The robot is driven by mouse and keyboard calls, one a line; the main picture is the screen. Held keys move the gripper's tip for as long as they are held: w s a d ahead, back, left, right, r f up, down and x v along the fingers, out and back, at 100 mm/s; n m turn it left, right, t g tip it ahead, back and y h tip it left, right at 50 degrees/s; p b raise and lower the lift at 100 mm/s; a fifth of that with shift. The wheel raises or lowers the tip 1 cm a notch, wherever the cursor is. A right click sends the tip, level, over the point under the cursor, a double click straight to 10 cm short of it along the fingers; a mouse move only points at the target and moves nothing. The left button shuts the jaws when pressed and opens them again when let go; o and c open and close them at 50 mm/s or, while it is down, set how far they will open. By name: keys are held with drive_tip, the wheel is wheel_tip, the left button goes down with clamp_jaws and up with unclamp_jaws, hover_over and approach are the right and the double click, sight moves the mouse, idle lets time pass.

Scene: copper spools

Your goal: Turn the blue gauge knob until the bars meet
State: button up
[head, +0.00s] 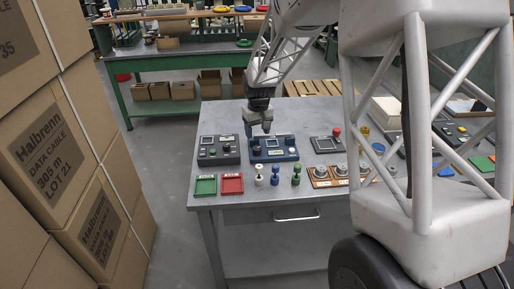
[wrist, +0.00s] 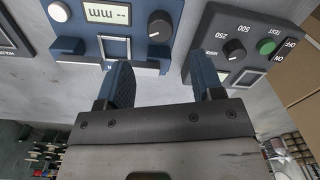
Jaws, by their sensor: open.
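The blue gauge (head: 290,155) stands on the grey bench, and it fills the top left of the wrist view (wrist: 135,52). Its round dark knob (wrist: 160,26) has a pale pointer mark. Beside the knob is a small white display (wrist: 115,15) reading "-- mm" upside down. My gripper (head: 260,131) is above the blue gauge, pointing down, open and empty. In the wrist view its two fingers (wrist: 165,80) are spread, apart from the knob, which shows beyond them.
A dark meter (head: 218,151) with its own knob (wrist: 234,50) and green button stands left of the gauge. Green (head: 205,185) and red (head: 232,183) trays and several pegs stand in front. Another dark device (head: 327,145) is to the right.

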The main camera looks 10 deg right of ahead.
sight(257, 148)
drive_tip(key=shift+a+f, duration=0.1)
drive_tip(key=shift+f, duration=3.8)
drive_tip(key=c, duration=0.9)
